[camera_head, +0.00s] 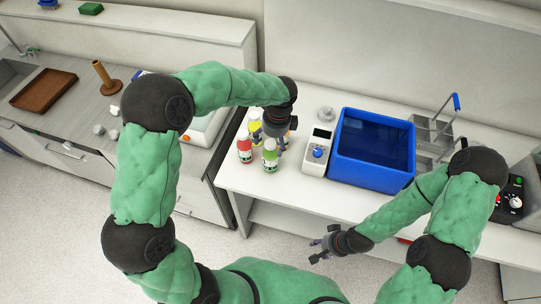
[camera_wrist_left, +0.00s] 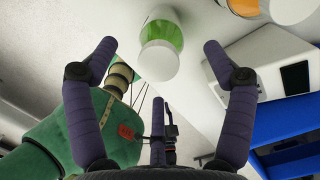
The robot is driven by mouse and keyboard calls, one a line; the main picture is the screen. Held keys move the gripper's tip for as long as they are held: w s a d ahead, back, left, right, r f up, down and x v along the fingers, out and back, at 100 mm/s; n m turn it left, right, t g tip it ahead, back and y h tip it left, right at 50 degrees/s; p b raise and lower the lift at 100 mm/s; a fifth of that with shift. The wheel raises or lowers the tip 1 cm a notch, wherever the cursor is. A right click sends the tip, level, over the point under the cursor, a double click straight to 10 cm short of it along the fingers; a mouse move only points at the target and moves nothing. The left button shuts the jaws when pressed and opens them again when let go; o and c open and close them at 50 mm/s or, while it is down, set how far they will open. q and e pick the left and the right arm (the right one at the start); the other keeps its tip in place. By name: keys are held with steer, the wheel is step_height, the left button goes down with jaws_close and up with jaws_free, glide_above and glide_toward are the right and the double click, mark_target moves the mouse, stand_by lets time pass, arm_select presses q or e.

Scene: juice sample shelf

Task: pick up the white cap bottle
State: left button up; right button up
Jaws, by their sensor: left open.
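A green bottle with a white cap (camera_head: 270,156) stands near the left front corner of the white bench. In the left wrist view the white-capped green bottle (camera_wrist_left: 161,34) is ahead, between and beyond the open fingertips, and not touched. My left gripper (camera_head: 279,136) is open, above and close behind the green bottle in the head view. A red bottle (camera_head: 244,150) and a yellow bottle (camera_head: 254,122) stand beside it. Another bottle with orange content (camera_wrist_left: 243,6) is cut off at the top of the left wrist view. My right gripper (camera_head: 322,246) is open and empty in front of the bench.
A white device with a blue knob (camera_head: 316,150) stands right of the bottles, then a blue water bath (camera_head: 372,179) and a metal rack (camera_head: 432,133). A side counter at the left holds a brown tray (camera_head: 44,90). The bench front by the bottles is clear.

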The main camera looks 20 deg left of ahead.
mark_target(270, 156)
arm_select(q)
steer(key=shift+w+a+f+b, duration=0.15)
steer(key=shift+a+f, duration=0.1)
steer(key=shift+f, duration=1.4)
steer(key=shift+a+f+b, duration=0.15)
steer(key=shift+a+f, duration=0.1)
steer(key=shift+f, duration=1.35)
steer(key=shift+r, duration=0.1)
steer(key=c, duration=1.5)
